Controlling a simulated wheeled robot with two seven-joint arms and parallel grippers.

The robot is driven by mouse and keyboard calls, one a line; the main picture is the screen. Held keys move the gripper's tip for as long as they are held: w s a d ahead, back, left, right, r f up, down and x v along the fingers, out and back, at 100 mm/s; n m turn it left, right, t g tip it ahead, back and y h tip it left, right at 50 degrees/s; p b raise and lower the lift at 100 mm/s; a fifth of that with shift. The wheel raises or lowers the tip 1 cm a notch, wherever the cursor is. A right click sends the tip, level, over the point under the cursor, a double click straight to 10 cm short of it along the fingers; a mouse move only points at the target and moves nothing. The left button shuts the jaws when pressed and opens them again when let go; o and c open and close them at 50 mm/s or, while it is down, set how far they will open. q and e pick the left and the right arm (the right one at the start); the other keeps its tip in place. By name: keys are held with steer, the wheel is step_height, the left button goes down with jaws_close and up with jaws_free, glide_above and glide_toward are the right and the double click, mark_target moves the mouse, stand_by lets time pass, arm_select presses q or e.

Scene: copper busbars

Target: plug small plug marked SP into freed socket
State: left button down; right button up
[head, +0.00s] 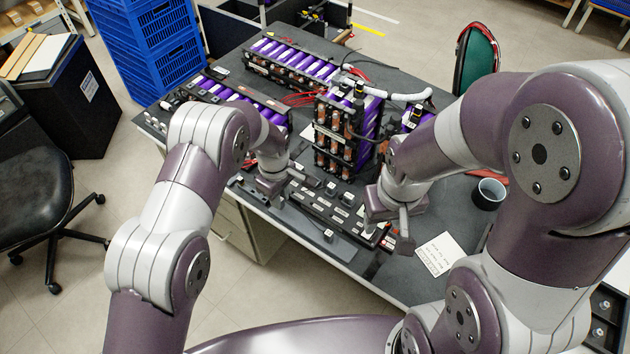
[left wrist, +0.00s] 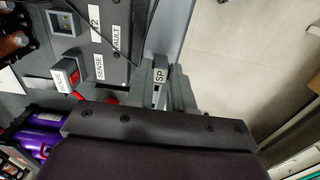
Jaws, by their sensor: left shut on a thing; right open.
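My left gripper (left wrist: 168,92) is shut on a small grey plug marked SP (left wrist: 160,77). It holds the plug beside the dark panel, near its edge, in the left wrist view. In the head view, this gripper (head: 271,190) is at the left end of the dark socket panel (head: 335,207), and the plug is too small to make out. A grey square with a dark middle (left wrist: 62,23) looks like an empty socket. My right gripper (head: 404,235) is open and empty at the panel's right end.
A tall rack of copper bars and purple cells (head: 345,130) stands behind the panel. Purple cell packs (head: 290,62) lie farther back. A dark cup (head: 488,193) and a written note (head: 440,253) are at the right. A small piece (head: 328,235) lies before the panel.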

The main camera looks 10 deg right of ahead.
arm_select(q)
step_height(320, 180, up, 3)
steer(key=shift+r+p, duration=0.1)
steer(key=shift+p, duration=0.65)
steer(key=shift+r, duration=0.15)
step_height(320, 180, up, 3)
steer(key=p, duration=0.2)
steer(key=shift+p, duration=0.3)
steer(key=shift+s, duration=0.1)
